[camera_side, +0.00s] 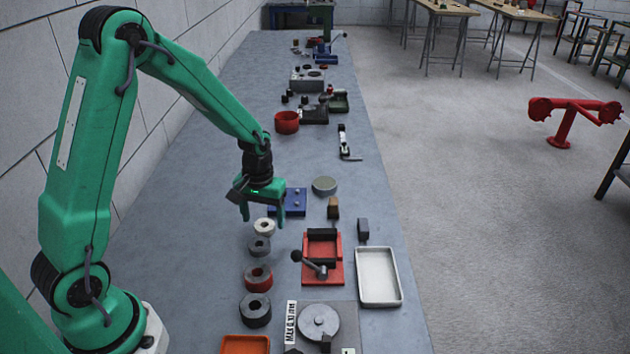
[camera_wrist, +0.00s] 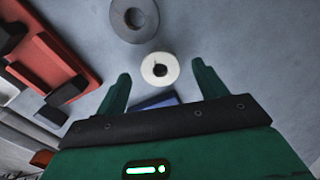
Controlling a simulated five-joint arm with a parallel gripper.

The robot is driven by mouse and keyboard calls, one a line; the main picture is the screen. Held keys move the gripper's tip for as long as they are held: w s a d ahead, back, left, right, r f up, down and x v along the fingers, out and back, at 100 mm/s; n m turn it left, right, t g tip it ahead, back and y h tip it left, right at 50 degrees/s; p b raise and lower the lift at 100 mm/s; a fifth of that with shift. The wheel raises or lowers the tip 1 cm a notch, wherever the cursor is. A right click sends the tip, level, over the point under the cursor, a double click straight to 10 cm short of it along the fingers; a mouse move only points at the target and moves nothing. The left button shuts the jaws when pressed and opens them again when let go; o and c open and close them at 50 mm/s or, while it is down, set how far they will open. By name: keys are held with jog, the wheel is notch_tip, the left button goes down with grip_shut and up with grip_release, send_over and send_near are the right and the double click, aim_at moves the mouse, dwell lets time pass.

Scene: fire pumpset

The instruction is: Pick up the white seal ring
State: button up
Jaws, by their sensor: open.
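The white seal ring (camera_side: 264,226) lies flat on the grey bench at the far end of a row of rings. My gripper (camera_side: 262,220) is open and empty, above the bench close to the white ring. Its two green fingers (camera_wrist: 160,75) show apart in the wrist view. I cannot tell the exact height of the fingers over the ring.
A grey ring (camera_side: 260,246), a red ring (camera_side: 258,278) and a dark ring (camera_side: 255,310) continue the row. A blue block (camera_side: 296,203) sits beside the gripper. A red vise fixture (camera_side: 335,268) and white tray (camera_side: 378,276) stand to the right. The bench left of the rings is clear.

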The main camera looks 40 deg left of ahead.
jog(key=shift+f, duration=0.95)
jog(key=c, duration=1.1)
